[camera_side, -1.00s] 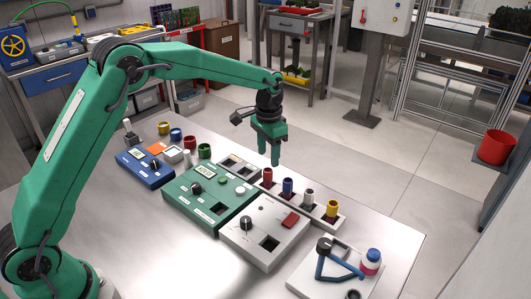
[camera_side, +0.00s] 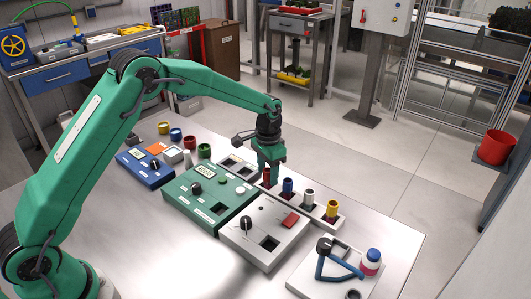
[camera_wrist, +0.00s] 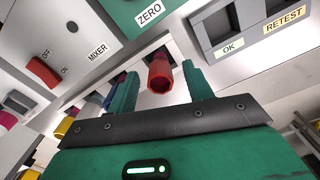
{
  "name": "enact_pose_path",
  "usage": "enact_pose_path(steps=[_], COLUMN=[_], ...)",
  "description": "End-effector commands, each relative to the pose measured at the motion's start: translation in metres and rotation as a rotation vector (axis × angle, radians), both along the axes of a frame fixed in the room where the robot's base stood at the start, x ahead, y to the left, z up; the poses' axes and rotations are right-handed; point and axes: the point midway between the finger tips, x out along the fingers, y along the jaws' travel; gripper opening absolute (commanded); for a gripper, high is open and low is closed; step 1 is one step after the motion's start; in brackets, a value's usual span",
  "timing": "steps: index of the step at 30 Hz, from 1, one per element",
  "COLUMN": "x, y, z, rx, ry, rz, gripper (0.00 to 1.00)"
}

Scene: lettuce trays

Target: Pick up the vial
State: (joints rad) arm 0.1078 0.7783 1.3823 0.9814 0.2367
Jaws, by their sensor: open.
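Several capped vials stand upright in a pale rack (camera_side: 320,212). My gripper (camera_side: 272,172) is lowered over the red vial. In the wrist view, the open fingers of my gripper (camera_wrist: 159,72) stand on either side of the red vial (camera_wrist: 160,76), with gaps visible on both sides. The lower part of the red vial is partly hidden in the side view.
A green instrument box (camera_side: 210,196) and a grey box with a red switch (camera_side: 262,232) stand close in front of the rack. A white stand with a blue frame (camera_side: 330,285) is at right. A grey box with OK and RETEST labels (camera_wrist: 250,30) is beside the right finger.

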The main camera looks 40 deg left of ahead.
Motion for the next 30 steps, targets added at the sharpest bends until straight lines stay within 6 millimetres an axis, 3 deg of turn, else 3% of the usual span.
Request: enact_pose_path(steps=[18, 19, 26, 30], x=[-0.0001, -0.0001, -0.0001, 0.0000], y=[-0.0001, -0.0001, -0.0001, -0.0001], z=[-0.0075, -0.0074, -0.0074, -0.0073], rx=[0.000, 0.000, 0.000, 0.000], ry=[-0.001, -0.001, -0.001, -0.001], rz=[0.000, 0.000, 0.000, 0.000], gripper=[0.51, 0.49, 0.04, 0.03])
